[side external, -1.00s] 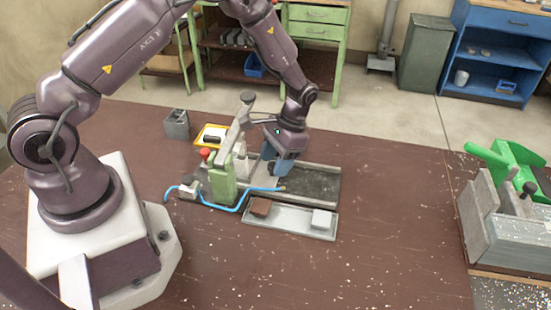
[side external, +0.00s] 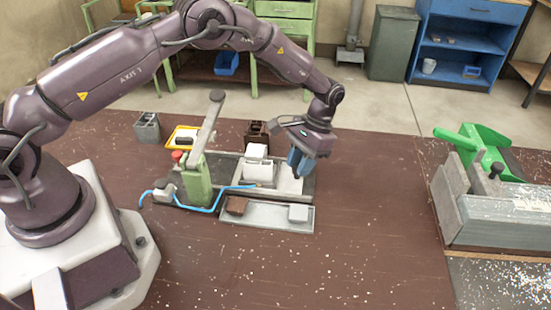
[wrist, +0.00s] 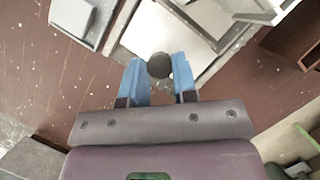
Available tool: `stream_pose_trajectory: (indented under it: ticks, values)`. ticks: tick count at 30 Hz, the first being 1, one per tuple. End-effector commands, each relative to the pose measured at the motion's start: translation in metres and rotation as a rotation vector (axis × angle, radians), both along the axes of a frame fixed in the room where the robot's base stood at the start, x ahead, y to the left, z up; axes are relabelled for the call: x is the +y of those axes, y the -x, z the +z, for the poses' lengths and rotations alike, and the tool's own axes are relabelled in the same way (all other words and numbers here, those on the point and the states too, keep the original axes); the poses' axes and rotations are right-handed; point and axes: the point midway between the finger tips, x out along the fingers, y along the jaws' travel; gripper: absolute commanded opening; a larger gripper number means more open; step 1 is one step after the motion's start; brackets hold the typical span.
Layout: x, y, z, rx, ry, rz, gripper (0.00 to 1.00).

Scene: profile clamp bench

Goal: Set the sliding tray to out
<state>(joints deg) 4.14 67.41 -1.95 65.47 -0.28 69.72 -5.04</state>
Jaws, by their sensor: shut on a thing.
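The sliding tray (side external: 287,184) is a light grey plate on a dark-railed base, at the right end of the base in the side view. A pale block (side external: 258,172) sits on it. In the wrist view the tray (wrist: 165,35) lies just ahead of my fingers. My gripper (side external: 300,163) is at the tray's right end. In the wrist view my blue fingers (wrist: 160,78) are shut around a round dark knob (wrist: 158,65) at the tray's edge. The green toggle clamp (side external: 197,180) stands left of the tray with its lever raised. My fingers hide part of the tray's end.
A shallow grey parts tray (side external: 268,214) with a brown and a pale block lies in front of the base. A blue hose (side external: 215,207) runs by the clamp. The bench between is clear.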

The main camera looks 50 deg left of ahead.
Motion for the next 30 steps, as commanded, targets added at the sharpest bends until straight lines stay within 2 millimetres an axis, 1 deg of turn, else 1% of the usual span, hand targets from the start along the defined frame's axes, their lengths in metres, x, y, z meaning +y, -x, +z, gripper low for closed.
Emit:
stream_pose_trajectory:
  ticks: [1, 4, 15, 16, 17, 18, 19, 26, 30]
  values:
    - [-0.003, -0.006, 0.0, -0.008, -0.002, -0.001, 0.0]
    - [-0.009, -0.012, 0.0, -0.009, -0.003, 0.001, 0.0]
    - [-0.013, -0.015, 0.001, -0.015, 0.003, 0.001, 0.0]
    - [-0.014, -0.015, 0.002, -0.015, 0.003, 0.0, 0.33]
    - [-0.014, -0.015, 0.002, -0.015, 0.003, 0.0, 0.4]
    - [-0.014, -0.015, 0.002, -0.014, 0.003, 0.0, 0.49]
    - [-0.013, -0.014, 0.001, -0.013, 0.002, 0.0, 0.52]
    - [-0.012, -0.013, 0.001, -0.007, 0.0, 0.001, 0.52]
    - [-0.012, -0.016, 0.007, -0.008, 0.0, 0.001, 0.52]
